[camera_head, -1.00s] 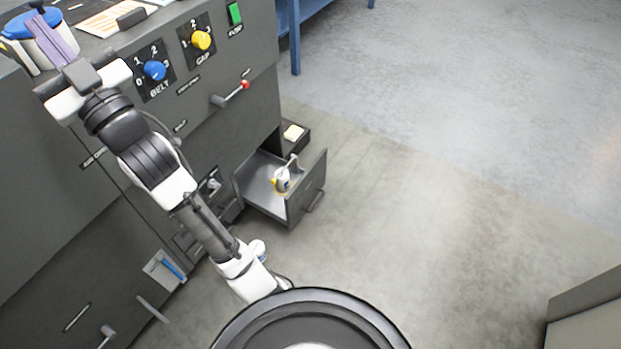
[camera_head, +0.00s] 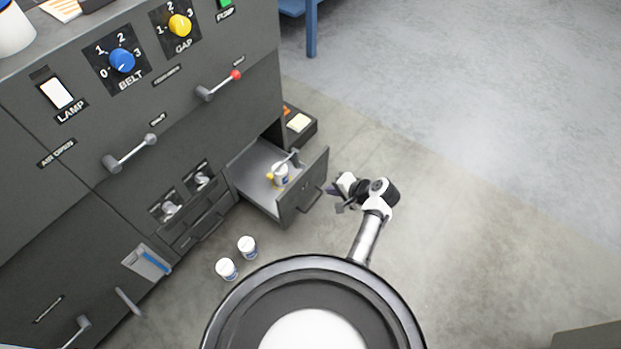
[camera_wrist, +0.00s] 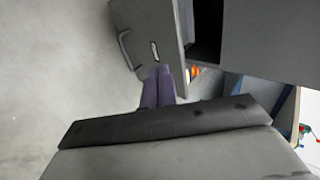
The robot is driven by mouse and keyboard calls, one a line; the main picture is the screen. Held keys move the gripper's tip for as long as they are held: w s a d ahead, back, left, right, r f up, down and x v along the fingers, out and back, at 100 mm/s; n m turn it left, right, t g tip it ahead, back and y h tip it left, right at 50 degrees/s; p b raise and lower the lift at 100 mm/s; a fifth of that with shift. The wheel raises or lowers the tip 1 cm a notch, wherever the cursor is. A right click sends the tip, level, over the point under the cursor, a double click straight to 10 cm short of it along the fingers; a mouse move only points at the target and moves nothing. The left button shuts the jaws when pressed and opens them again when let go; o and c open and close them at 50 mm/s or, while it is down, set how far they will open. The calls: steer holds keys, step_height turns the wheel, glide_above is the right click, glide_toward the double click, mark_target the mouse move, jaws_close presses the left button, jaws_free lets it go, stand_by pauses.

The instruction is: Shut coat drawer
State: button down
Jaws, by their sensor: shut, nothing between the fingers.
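The open drawer (camera_head: 300,203) sticks out low from the right end of the grey cabinet (camera_head: 170,140). A white container with a yellow part (camera_head: 280,174) stands inside it. Its front with the bar handle also shows in the wrist view (camera_wrist: 143,42). I cannot read a label on this drawer. My gripper (camera_head: 334,194) is just right of the drawer front, low over the floor. In the wrist view its purple fingers (camera_wrist: 158,88) are together and empty, pointing at the drawer front. I cannot tell whether they touch it.
Two white cups (camera_head: 237,258) stand on the floor left of my base. A dark open box (camera_head: 298,125) lies behind the drawer. Levers, including a red-tipped one (camera_head: 220,86), stick out from the cabinet. A blue table leg (camera_head: 311,35) stands at the back.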

steer(key=b, duration=0.1)
glide_toward(298, 184)
step_height(298, 184, down, 4)
steer(key=w+a, duration=0.1)
steer(key=a, duration=0.1)
steer(key=shift+w+a+r, duration=0.15)
steer(key=shift+w+a, duration=0.1)
steer(key=shift+w, duration=0.15)
steer(key=shift+w+a, duration=0.35)
steer(key=shift+a, duration=0.15)
steer(key=w+a+b, duration=0.9)
steer(key=w+a, duration=0.3)
steer(key=a, duration=0.5)
steer(key=shift+b, duration=0.3)
steer(key=shift+w+d, duration=0.1)
steer(key=shift+d, duration=0.05)
